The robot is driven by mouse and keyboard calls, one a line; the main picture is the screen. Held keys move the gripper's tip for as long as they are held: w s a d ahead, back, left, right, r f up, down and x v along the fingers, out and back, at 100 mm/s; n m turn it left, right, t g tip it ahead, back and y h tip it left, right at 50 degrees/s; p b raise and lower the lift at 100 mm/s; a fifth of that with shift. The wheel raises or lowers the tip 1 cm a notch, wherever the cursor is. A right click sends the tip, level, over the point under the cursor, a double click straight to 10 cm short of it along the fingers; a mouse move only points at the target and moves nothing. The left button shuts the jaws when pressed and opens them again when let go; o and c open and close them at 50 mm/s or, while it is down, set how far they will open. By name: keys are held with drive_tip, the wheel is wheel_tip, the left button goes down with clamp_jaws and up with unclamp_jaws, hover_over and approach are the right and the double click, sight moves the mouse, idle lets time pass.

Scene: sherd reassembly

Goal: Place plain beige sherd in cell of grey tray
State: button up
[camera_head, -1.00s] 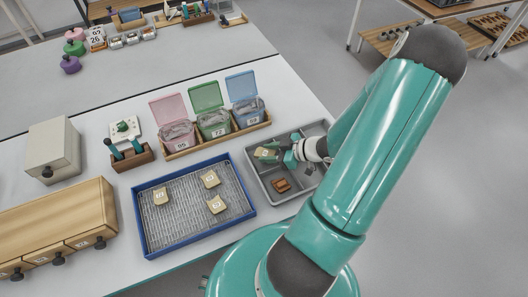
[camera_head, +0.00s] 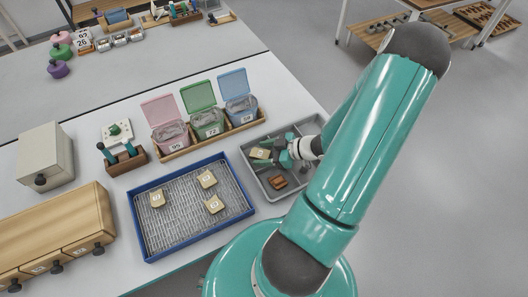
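The grey tray (camera_head: 262,183) is divided into cells and stands at the right of the table. A beige sherd (camera_head: 260,153) with a small pale label mark is at its back left cell. My gripper (camera_head: 268,153) is low over that cell, its fingers close around or beside the sherd. I cannot tell whether they touch it, or whether the sherd rests on the cell floor. A reddish-brown sherd (camera_head: 277,182) lies in the front cell. Part of the tray's right side is hidden behind my arm.
A wooden rack (camera_head: 190,143) with pink, green and blue lidded bins stands behind. Wooden drawers (camera_head: 50,235) and a beige box (camera_head: 45,158) are at left.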

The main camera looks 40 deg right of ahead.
drive_tip(key=shift+s+d+f, duration=0.1)
drive_tip(key=shift+s+f, duration=0.1)
drive_tip(key=shift+f, duration=0.1)
